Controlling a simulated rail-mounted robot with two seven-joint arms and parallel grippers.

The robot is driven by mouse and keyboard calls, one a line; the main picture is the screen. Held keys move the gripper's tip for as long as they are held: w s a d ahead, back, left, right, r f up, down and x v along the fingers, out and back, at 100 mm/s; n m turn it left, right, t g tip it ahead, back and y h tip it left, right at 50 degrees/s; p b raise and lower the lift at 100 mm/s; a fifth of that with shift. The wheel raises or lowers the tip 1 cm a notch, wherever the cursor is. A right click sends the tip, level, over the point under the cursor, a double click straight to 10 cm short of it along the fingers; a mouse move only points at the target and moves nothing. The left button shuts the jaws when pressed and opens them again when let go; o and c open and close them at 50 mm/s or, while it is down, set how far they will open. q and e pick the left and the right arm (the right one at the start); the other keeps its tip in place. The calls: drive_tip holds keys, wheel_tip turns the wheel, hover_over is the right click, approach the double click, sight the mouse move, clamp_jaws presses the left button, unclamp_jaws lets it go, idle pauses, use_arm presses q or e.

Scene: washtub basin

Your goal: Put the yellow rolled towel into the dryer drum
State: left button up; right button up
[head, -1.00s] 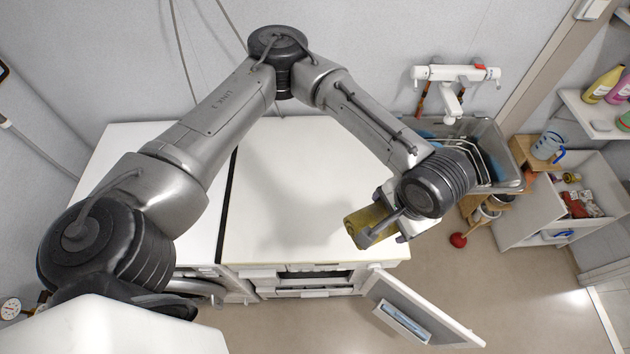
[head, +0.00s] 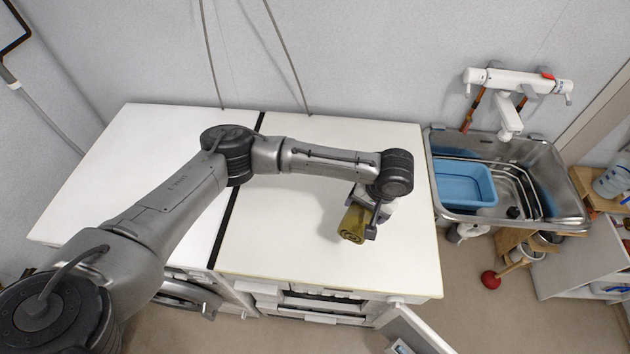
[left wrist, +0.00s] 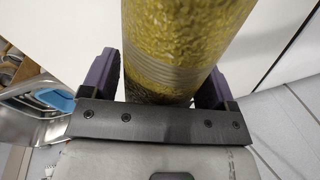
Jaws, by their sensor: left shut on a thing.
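The yellow rolled towel (head: 353,223) is in my left gripper (head: 366,215), above the right part of the white machine top (head: 285,230). In the left wrist view the towel (left wrist: 172,45) stands between the two purple finger pads, and the left gripper (left wrist: 165,85) is shut on it. The towel's rolled end faces the front in the head view. A round silver door (head: 185,297) shows at the front of the left machine, seen from above at a steep angle. The inside of a drum is hidden. My right gripper is not in view.
A metal sink (head: 440,200) with a blue basin (head: 466,184) stands to the right, under a white tap (head: 508,112). An open white door (head: 415,330) juts out at the front right. The white tops are otherwise clear. A red plunger (head: 490,280) stands on the floor.

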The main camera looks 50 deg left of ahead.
use_arm(q)
hover_over(329, 202)
drive_tip(key=f, duration=0.7)
drive_tip(key=shift+w+d, duration=0.1)
drive_tip(key=shift+d, duration=0.2)
drive_tip(key=shift+d+x, duration=0.2)
drive_tip(key=shift+x, duration=0.8)
drive_tip(key=shift+d+x, duration=0.2)
drive_tip(key=shift+x, duration=0.8)
drive_tip(key=shift+w+f, duration=0.15)
drive_tip(key=shift+f, duration=0.05)
drive_tip(key=o, duration=1)
drive_tip(key=shift+c, duration=0.2)
drive_tip(key=shift+r, duration=0.1)
